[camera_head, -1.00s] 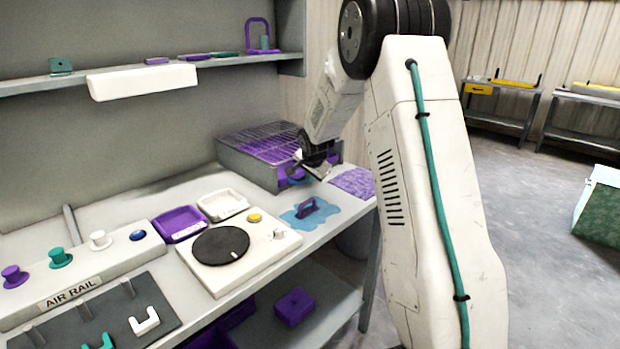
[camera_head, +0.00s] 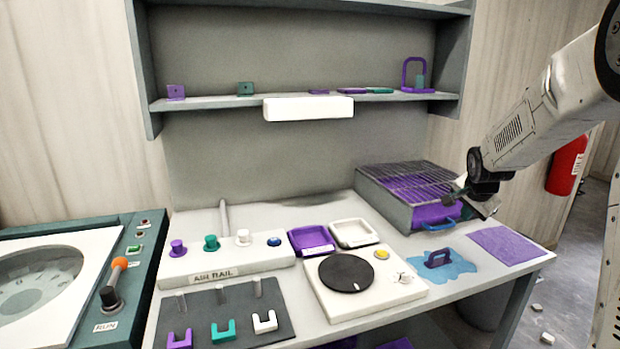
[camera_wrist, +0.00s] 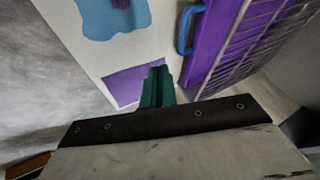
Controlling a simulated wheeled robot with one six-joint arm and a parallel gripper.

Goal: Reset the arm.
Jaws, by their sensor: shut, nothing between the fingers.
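My gripper (camera_head: 485,205) hangs at the right of the bench, in front of the wire-topped box with the purple drawer (camera_head: 437,215). In the wrist view its green fingers (camera_wrist: 157,88) are together with nothing between them, over the edge of a purple mat (camera_wrist: 125,86). The blue drawer handle (camera_wrist: 187,30) shows just beyond the fingers; I cannot tell whether anything touches. My arm (camera_head: 545,115) reaches in from the right edge of the head view.
The bench holds an air rail (camera_head: 225,262), purple (camera_head: 311,241) and white trays (camera_head: 354,233), a turntable unit (camera_head: 375,300) and a purple handled piece on a blue patch (camera_head: 440,262). A shelf (camera_head: 220,101) hangs above. A dial machine (camera_head: 115,325) stands left. A red extinguisher (camera_head: 566,165) is at right.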

